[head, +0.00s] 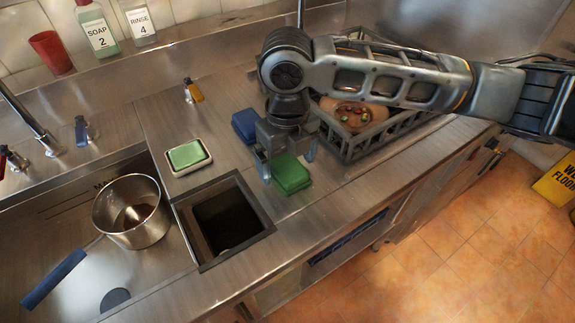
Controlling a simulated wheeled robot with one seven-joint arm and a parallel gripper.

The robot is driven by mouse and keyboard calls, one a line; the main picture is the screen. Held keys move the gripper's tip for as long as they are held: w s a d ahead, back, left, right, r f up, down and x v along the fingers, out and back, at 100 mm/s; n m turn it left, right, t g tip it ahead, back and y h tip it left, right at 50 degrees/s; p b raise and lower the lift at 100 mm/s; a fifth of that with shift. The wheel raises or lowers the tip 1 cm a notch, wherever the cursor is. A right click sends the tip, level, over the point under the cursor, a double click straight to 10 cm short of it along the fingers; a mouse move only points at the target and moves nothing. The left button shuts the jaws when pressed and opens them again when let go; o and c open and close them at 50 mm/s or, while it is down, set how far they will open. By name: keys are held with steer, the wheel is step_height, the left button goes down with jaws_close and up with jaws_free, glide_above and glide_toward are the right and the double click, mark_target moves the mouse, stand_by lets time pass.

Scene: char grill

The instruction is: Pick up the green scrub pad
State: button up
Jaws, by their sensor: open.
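A dark green scrub pad (290,174) lies on the steel counter near the dish rack. My gripper (286,160) points down right behind it with its fingers spread, one to the left and one to the right, and holds nothing. The fingers overlap the pad's far edge in this view, so I cannot tell whether they touch it. A lighter green pad-like block (187,154) sits in a pale dish farther left.
A blue sponge (243,124) lies just left of my gripper. The grey dish rack (360,149) holding a plate stands close on the right. A square dark opening (228,222) is in front-left, beside the sink with a steel pot (132,212).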

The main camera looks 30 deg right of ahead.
steer(key=shift+f, duration=0.7)
steer(key=shift+c, duration=0.4)
steer(key=c, duration=1)
steer(key=shift+o, duration=0.2)
steer(key=shift+r, duration=0.15)
steer(key=shift+r, duration=0.45)
step_height(320, 180, up, 3)
steer(key=shift+f+b, duration=0.2)
steer(key=shift+b, duration=0.25)
steer(key=s+d+r+b, duration=0.2)
steer(key=s+d+r, duration=0.5)
steer(key=d, duration=0.2)
steer(key=shift+d+r, duration=0.15)
steer(key=shift+d, duration=0.05)
